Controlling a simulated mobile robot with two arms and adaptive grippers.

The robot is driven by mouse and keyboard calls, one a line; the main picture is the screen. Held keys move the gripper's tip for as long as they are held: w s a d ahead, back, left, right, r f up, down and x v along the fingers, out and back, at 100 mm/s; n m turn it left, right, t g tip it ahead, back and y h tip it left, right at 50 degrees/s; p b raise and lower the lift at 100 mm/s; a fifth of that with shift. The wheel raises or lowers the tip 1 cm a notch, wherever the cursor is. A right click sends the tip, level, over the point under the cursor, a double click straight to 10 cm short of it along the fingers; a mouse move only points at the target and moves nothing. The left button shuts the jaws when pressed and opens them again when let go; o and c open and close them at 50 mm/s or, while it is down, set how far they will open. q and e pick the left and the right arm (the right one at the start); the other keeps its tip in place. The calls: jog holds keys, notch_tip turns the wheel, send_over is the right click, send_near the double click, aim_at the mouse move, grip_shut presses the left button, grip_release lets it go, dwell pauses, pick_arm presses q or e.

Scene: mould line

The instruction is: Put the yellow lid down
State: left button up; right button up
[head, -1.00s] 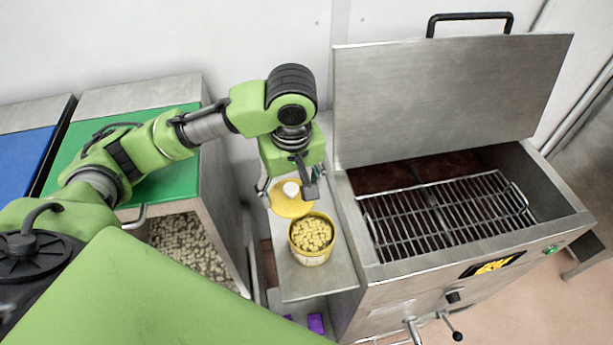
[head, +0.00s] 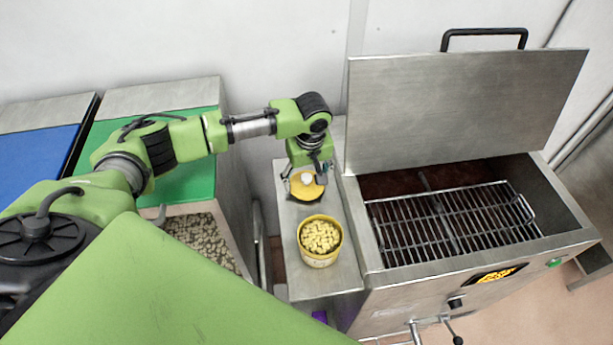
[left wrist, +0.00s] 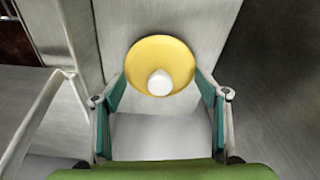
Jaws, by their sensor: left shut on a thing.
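The yellow lid (head: 299,191), a round disc with a white knob, is at the back of the narrow steel shelf (head: 328,282), behind the tub. My left gripper (head: 307,182) points down and is shut on the lid's edges. In the left wrist view the lid (left wrist: 150,50) sits between the two teal-padded fingers (left wrist: 160,85), with the knob facing me. I cannot tell whether the lid touches the shelf. The yellow tub (head: 319,259), full of pale pieces, stands open and upright in front of the lid. My right gripper is out of view.
A steel tank (head: 385,262) with a raised lid (head: 465,110) and a wire rack (head: 455,220) stands right of the shelf. Left are a green-topped bin (head: 185,181) with pale pieces and a blue-topped bin (head: 35,150). The shelf front is bare.

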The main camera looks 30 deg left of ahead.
aim_at(309, 180)
pick_arm(q)
jog(key=shift+f, duration=0.5)
jog(key=o, duration=0.9)
jog(key=shift+f, duration=0.1)
jog(key=r+b, duration=0.1)
jog(key=r, duration=0.7)
jog(key=s+d+r+b, duration=0.1)
jog(key=r, duration=0.3)
jog(key=shift+d+r+b, duration=0.1)
jog(key=shift+b, duration=0.2)
jog(key=shift+r, duration=0.1)
